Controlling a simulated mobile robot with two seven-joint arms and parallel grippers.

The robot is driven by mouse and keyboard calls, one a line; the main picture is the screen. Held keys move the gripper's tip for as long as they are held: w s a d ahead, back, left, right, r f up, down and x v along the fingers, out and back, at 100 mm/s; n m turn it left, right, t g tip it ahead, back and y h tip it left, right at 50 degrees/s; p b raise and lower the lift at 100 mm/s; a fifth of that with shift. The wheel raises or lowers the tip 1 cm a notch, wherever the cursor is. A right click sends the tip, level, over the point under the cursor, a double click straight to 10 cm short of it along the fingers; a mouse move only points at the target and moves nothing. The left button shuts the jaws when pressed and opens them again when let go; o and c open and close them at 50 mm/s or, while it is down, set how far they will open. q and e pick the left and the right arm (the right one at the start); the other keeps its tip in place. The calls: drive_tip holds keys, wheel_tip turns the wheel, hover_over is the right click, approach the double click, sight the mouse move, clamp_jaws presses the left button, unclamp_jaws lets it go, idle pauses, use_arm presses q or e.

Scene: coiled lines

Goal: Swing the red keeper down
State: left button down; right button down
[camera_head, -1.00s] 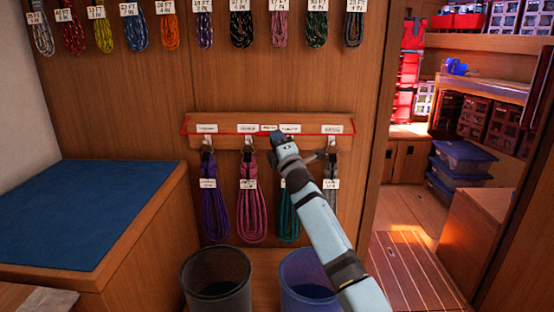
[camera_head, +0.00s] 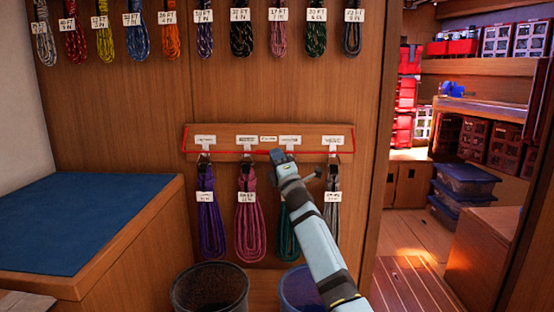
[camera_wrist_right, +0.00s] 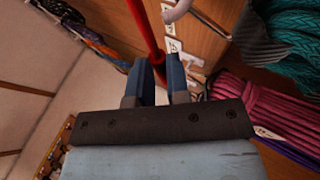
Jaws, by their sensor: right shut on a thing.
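The red keeper (camera_head: 225,153) is a thin red bar running along the lower part of the wooden hook board (camera_head: 225,130), with a short side arm at each end. My right gripper (camera_head: 277,155) is at the middle of the bar. In the right wrist view the keeper (camera_wrist_right: 142,25) runs between the two fingers of the right gripper (camera_wrist_right: 160,65), which are shut on it. A purple coil (camera_head: 210,225), a pink coil (camera_head: 248,225), a teal coil (camera_head: 288,238) and a grey coil (camera_head: 332,203) hang below the board. My arm partly hides the teal one. My left gripper is not in view.
A black bin (camera_head: 208,290) and a blue bin (camera_head: 297,285) stand under the coils. A blue-topped bench (camera_head: 80,220) is at the left. More coils hang along the top of the wall. An open doorway with shelves and boxes is at the right.

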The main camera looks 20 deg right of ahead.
drive_tip(key=shift+w+d+f, duration=0.1)
drive_tip(key=shift+d+f, duration=0.1)
drive_tip(key=shift+d, duration=0.05)
drive_tip(key=c, duration=1.4)
unclamp_jaws()
drive_tip(key=shift+c, duration=0.2)
drive_tip(key=o, duration=0.3)
drive_tip(key=shift+w+f, duration=0.3)
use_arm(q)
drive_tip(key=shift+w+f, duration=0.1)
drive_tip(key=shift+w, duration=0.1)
use_arm(e)
drive_tip(key=shift+o, duration=0.2)
drive_tip(key=shift+s+r, duration=0.1)
drive_tip(key=shift+s, duration=0.1)
use_arm(q)
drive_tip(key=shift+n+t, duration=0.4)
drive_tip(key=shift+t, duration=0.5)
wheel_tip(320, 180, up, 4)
drive_tip(key=p, duration=0.3)
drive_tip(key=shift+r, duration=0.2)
use_arm(e)
drive_tip(key=v, duration=1.3)
drive_tip(key=shift+s, duration=0.3)
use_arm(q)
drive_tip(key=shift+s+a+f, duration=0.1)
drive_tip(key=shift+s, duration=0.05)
use_arm(e)
drive_tip(key=shift+f, duration=0.25)
